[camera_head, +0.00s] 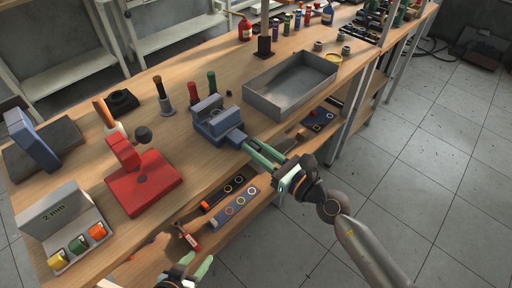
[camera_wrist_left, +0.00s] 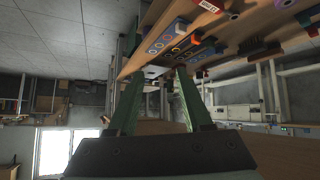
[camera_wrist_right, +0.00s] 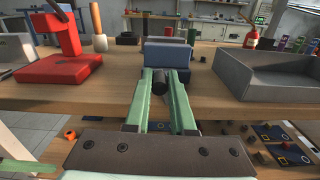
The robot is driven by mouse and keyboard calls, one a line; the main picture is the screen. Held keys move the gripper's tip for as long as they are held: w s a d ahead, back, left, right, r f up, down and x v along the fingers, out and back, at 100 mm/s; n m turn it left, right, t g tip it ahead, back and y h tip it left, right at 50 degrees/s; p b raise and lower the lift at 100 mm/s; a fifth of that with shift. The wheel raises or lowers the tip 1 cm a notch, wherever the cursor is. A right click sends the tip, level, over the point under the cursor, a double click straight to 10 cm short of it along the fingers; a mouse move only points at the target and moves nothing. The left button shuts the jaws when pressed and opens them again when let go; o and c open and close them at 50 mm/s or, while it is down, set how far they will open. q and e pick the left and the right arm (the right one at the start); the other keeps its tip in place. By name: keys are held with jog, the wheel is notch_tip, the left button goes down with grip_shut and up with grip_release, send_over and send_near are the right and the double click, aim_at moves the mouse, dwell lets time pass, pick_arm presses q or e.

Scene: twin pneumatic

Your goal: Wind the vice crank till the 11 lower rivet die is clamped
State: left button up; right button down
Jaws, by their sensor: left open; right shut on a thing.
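The blue-grey vice (camera_head: 213,117) stands at the bench's front edge, and its blue body (camera_wrist_right: 166,54) shows ahead in the right wrist view. My right gripper (camera_head: 252,148) is at the vice's front, its green fingers shut around a dark round part (camera_wrist_right: 160,77), apparently the crank. Most of the crank is hidden by the fingers. I cannot make out the 11 lower rivet die between the jaws. My left gripper (camera_head: 192,268) is open and empty, low in front of the bench; its spread fingers also show in the left wrist view (camera_wrist_left: 158,75).
A grey tray (camera_head: 290,84) lies right of the vice. A red press (camera_head: 143,180) and a 2 mm holder (camera_head: 66,222) with coloured pieces stand to the left. Handled tools (camera_head: 163,95) stand behind. A lower shelf (camera_head: 262,200) holds panels with rings (camera_head: 236,208).

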jog(key=shift+w+d+r+m+p, duration=0.15)
jog(key=shift+m+p, duration=0.3)
jog(key=shift+m, duration=0.25)
jog(key=shift+d+m, duration=0.1)
jog(key=shift+m, duration=0.3)
pick_arm(q)
jog(key=shift+y, duration=0.3)
jog(key=shift+s+a+r+p, duration=0.2)
jog(key=shift+a+r+p, duration=0.15)
jog(key=shift+r+p, duration=0.6)
jog(key=shift+s+a+r+p, duration=0.2)
jog(key=shift+a+r+p, duration=0.2)
jog(key=shift+r+p, duration=0.5)
jog(key=shift+s+a+r+p, duration=0.2)
jog(key=shift+a+r+p, duration=0.15)
jog(key=shift+r+p, duration=0.55)
pick_arm(e)
notch_tip(320, 180, down, 8)
jog(key=w+d+m, duration=0.1)
jog(key=m, duration=1.4)
jog(key=w+d+m, duration=0.1)
jog(key=m, duration=1.5)
jog(key=shift+w+r, duration=0.15)
jog(key=shift+w, duration=0.1)
pick_arm(q)
jog(key=shift+f, duration=0.2)
pick_arm(e)
jog(key=shift+m, duration=0.3)
